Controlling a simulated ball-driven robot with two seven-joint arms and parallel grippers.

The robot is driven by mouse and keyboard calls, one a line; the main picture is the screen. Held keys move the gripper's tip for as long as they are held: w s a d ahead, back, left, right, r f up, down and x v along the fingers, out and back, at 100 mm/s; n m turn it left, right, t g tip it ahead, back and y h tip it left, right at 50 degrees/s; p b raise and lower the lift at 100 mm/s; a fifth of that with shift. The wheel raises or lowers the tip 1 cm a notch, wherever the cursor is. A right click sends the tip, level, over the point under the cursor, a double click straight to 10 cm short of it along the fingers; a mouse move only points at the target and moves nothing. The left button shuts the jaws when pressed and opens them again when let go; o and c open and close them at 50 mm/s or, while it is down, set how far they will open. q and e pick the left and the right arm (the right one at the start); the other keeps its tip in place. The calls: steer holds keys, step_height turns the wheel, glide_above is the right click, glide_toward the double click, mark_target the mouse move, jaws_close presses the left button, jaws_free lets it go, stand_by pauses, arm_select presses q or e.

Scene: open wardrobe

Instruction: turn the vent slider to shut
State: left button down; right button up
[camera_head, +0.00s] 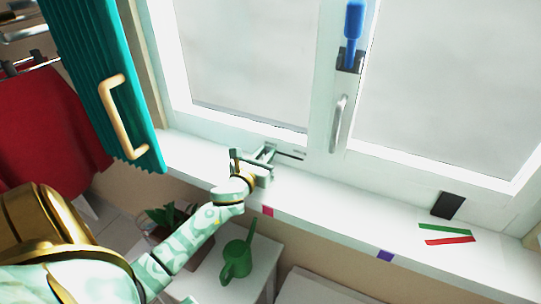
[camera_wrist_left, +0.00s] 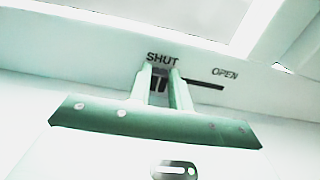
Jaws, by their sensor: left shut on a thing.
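The vent slider (camera_wrist_left: 159,84) shows as a small dark knob between my fingers in the left wrist view. It sits at the left end of its dark slot (camera_wrist_left: 205,85), under the word SHUT (camera_wrist_left: 162,58). The word OPEN (camera_wrist_left: 225,74) is above the slot's right end. My left gripper (camera_wrist_left: 161,76) is shut on the slider, one finger on each side, hiding part of it. In the head view my left gripper (camera_head: 267,151) reaches the bottom of the window frame, with the slot (camera_head: 291,154) running right from it. My right gripper is in neither view.
The window handle (camera_head: 339,124) and a blue-handled tool (camera_head: 353,22) are above right. The white sill (camera_head: 325,205) carries a dark pad (camera_head: 448,205) and green and red strips. A green watering can (camera_head: 237,260) is below.

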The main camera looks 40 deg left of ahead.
arm_select(q)
steer(key=shift+a, duration=0.2)
steer(key=c, duration=1.3)
jaws_free()
steer(key=shift+s+a, duration=0.1)
steer(key=shift+a, duration=0.05)
steer(key=shift+s, duration=0.1)
steer(key=v, duration=1.6)
steer(key=shift+b, duration=0.35)
